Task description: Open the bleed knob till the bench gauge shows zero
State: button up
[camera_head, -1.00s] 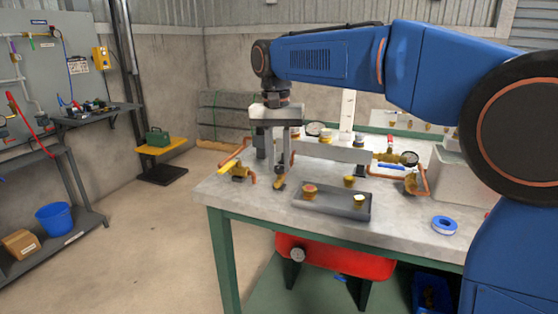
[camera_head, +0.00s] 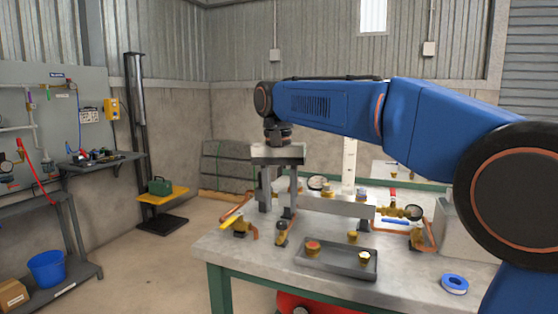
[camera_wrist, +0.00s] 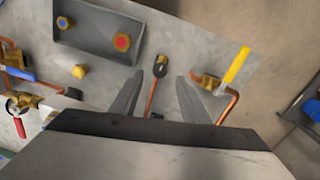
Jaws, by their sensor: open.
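A small brass and black fitting, likely the bleed knob (camera_head: 282,236), sits at the end of a copper pipe on the bench; it also shows in the wrist view (camera_wrist: 158,67). My gripper (camera_head: 274,212) points down over the bench's left part, fingers apart and empty. In the wrist view the fingertips (camera_wrist: 168,77) lie on either side of the pipe, with the knob just beyond them. I cannot tell the height gap.
A grey tray (camera_head: 337,274) with brass fittings, one red-topped, lies in front. A loose brass fitting (camera_head: 352,236) is behind it. A yellow-handled valve (camera_head: 240,226) is left of the knob. Blue-rimmed tape (camera_head: 454,284) lies at right. A grey bar (camera_head: 335,205) spans behind the tray.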

aim_at(279, 222)
notch_tip(279, 222, up, 13)
jog(key=shift+a, duration=0.3)
dwell(0.4)
